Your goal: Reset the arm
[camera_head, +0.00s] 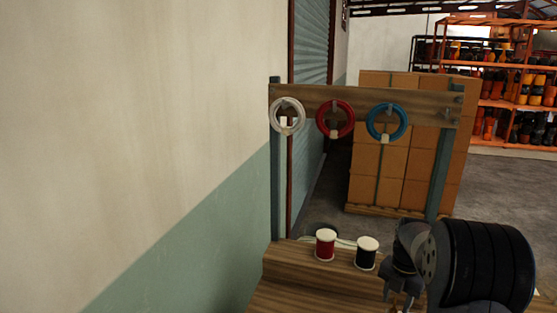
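My gripper (399,294) shows at the lower right, at the end of my dark arm. It points down over the wooden surface, to the right of the spools. Its fingers are small and partly cut off by the lower edge, so I cannot tell how far apart they are. I see nothing clearly held in it.
White (275,118), red (350,119) and blue (404,121) rings hang from a wooden rail (430,104) behind. A wall (130,150) lies left; stacked cartons (395,172) stand beyond.

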